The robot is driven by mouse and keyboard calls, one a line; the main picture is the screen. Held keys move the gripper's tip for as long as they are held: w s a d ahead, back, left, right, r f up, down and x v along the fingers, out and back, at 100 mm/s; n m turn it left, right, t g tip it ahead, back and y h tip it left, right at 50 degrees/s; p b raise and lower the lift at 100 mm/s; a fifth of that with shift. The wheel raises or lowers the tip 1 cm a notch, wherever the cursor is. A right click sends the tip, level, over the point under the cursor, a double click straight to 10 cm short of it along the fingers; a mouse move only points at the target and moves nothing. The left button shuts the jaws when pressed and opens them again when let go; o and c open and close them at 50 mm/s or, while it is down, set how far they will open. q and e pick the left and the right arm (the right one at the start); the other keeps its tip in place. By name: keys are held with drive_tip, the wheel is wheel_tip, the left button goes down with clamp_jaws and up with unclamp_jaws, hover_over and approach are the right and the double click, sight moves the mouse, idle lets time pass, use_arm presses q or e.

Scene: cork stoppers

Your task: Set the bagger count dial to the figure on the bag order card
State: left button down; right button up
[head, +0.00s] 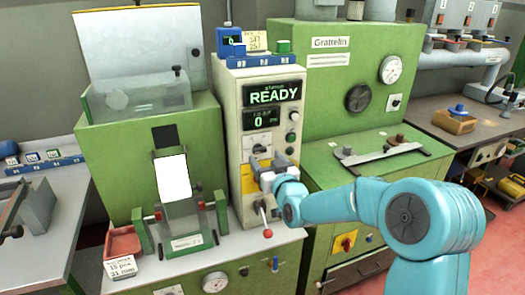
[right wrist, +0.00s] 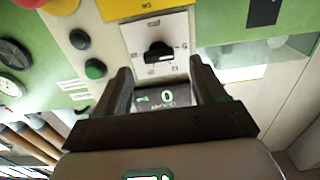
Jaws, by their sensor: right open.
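The count dial (right wrist: 158,52) is a black knob on a white marked plate. In the right wrist view it stands just beyond and between my right gripper's (right wrist: 161,68) fingertips, which are open, with no visible contact. In the head view my right gripper (head: 272,168) is at the cream bagger panel (head: 230,120), partly covering the dial area. The panel's upper display (head: 274,92) reads READY and the lower display (head: 262,119) shows 0. The bag order card (head: 122,267) stands at the lower left and seems to read 15 pcs; its lower line is unclear. My left gripper is out of view.
A lever with a red ball (head: 268,233) sticks out below my right gripper. A yellow plate (head: 247,178) is on the panel beside it. A red tray (head: 122,242) lies behind the card. Green machines (head: 340,90) flank the panel.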

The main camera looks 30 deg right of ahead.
sight(260, 151)
drive_tip(key=x, duration=0.2)
drive_tip(key=shift+w+d, duration=0.2)
drive_tip(key=shift+w, duration=0.05)
drive_tip(key=shift+w+d, duration=0.1)
drive_tip(key=shift+w, duration=0.5)
